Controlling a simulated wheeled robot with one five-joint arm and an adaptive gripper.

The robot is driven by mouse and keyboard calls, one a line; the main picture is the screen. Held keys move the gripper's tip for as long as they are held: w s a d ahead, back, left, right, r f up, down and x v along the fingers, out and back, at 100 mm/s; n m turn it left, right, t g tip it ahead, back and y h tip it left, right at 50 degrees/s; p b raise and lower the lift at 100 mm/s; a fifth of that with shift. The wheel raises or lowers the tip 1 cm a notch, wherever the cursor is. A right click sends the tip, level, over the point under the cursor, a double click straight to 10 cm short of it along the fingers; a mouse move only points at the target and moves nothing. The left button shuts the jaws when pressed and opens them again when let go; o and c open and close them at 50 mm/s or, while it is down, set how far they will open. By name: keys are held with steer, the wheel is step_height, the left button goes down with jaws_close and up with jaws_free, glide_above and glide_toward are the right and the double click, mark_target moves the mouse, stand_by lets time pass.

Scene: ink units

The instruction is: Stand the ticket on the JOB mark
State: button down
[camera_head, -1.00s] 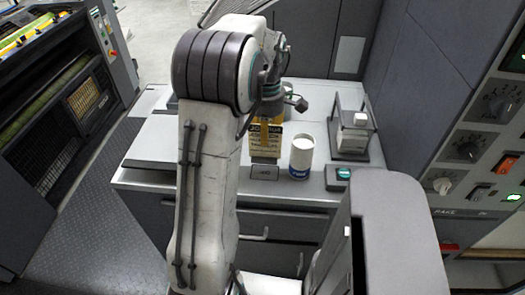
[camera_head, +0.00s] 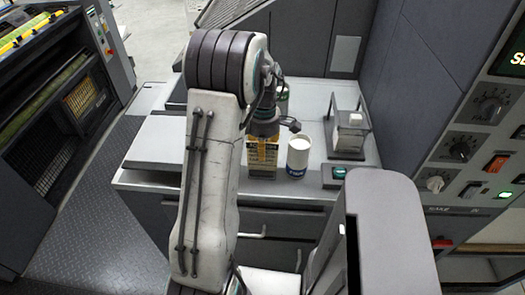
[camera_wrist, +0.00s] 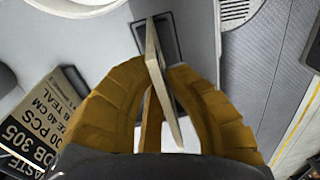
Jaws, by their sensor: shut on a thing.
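The ticket is a cream card (camera_head: 262,171) with dark print, upright in my gripper (camera_head: 263,152) near the bench's front edge. My gripper's yellow fingers are shut on it, one on each face. In the wrist view my gripper (camera_wrist: 160,75) shows the ticket (camera_wrist: 155,65) nearly edge-on as a thin strip. The ticket's far end overlaps a dark rectangular outline (camera_wrist: 169,38) on the grey top, which seems to be the JOB mark. In the head view the ticket hides this mark. I cannot tell whether its lower edge touches the bench.
A white cup with a blue band (camera_head: 298,157) stands close to the right of the ticket. The bench is clear at left.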

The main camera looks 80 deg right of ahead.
steer(key=c, duration=1.4)
jaws_free()
